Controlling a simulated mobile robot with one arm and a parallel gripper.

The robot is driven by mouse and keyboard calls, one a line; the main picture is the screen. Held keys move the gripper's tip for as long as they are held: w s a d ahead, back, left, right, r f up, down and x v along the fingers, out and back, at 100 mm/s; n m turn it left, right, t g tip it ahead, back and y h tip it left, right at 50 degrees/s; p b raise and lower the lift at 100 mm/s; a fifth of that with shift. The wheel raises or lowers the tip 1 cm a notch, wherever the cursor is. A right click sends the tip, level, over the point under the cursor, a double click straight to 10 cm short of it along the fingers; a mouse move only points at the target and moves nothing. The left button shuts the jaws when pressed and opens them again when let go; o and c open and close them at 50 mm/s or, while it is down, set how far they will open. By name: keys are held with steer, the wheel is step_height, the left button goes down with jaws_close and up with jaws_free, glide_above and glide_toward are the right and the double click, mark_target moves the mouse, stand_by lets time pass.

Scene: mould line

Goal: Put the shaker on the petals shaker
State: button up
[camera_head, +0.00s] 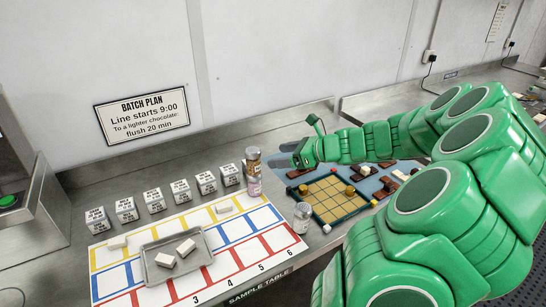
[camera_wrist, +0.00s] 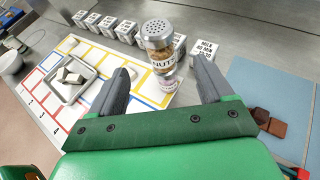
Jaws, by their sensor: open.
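A nuts shaker (camera_head: 253,159) with a silver lid and brown contents stands upright on top of another shaker (camera_head: 254,187) with a pinkish label, probably petals; its lettering is too small to read. In the wrist view the nuts shaker (camera_wrist: 158,50) also shows on the lower shaker (camera_wrist: 165,82). My gripper (camera_wrist: 163,66) is open, with its fingers on either side of the stack in that view; no contact is visible. In the head view my gripper (camera_head: 284,153) is just right of the stack, partly hidden by its own wrist.
Another pale shaker (camera_head: 302,217) stands at the mat's right edge. A numbered sample mat (camera_head: 190,225) holds a metal tray (camera_head: 150,273) with white blocks. Several labelled cubes (camera_head: 181,191) line the back. A game board (camera_head: 335,211) on a blue mat lies to the right.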

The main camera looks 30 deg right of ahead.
steer(key=shift+s+d+r, duration=0.25)
steer(key=shift+s+d, duration=0.05)
steer(key=shift+s, duration=0.15)
